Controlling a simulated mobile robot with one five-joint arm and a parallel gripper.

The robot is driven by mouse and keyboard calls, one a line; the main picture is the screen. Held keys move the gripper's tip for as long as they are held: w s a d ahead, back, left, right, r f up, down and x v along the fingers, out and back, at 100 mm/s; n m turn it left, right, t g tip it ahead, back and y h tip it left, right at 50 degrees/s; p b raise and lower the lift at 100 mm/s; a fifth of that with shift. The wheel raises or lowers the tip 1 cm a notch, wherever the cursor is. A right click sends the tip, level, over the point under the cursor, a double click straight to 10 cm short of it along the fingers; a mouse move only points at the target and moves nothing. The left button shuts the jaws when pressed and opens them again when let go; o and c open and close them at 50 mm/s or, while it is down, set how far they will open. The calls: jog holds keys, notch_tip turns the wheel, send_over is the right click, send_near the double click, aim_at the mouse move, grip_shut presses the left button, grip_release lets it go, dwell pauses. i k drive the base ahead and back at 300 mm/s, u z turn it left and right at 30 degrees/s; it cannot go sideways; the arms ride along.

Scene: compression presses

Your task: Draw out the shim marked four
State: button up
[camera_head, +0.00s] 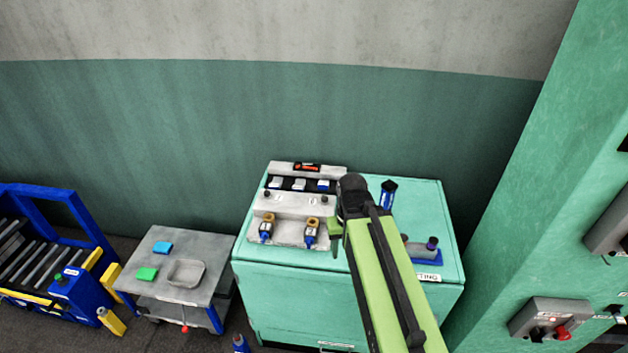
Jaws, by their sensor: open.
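A grey fixture (291,203) stands on the left part of the green cabinet's top. Small pale tabs sit in a dark row along its back, a left one (275,183), a middle one (299,185) and a right one (323,186) with some blue. Any numbers on them are too small to read, so I cannot tell which is the shim marked four. My gripper (335,228) is beside the fixture's right end, mostly hidden by my own arm. It is open, and I see nothing held in it.
Two blue-and-brass fittings, left (266,229) and right (311,232), stand at the fixture's front. A dark blue bottle-like item (388,193) stands behind my arm on the cabinet top (418,198). A grey side table (210,255) with a tray is at left.

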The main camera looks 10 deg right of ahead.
aim_at(323, 184)
jog(key=z, duration=0.45)
jog(key=k, duration=0.1)
jog(key=u, duration=3.45)
jog(key=k, duration=1)
jog(key=z, duration=1.2)
jog(key=i, duration=1)
jog(key=u, duration=0.1)
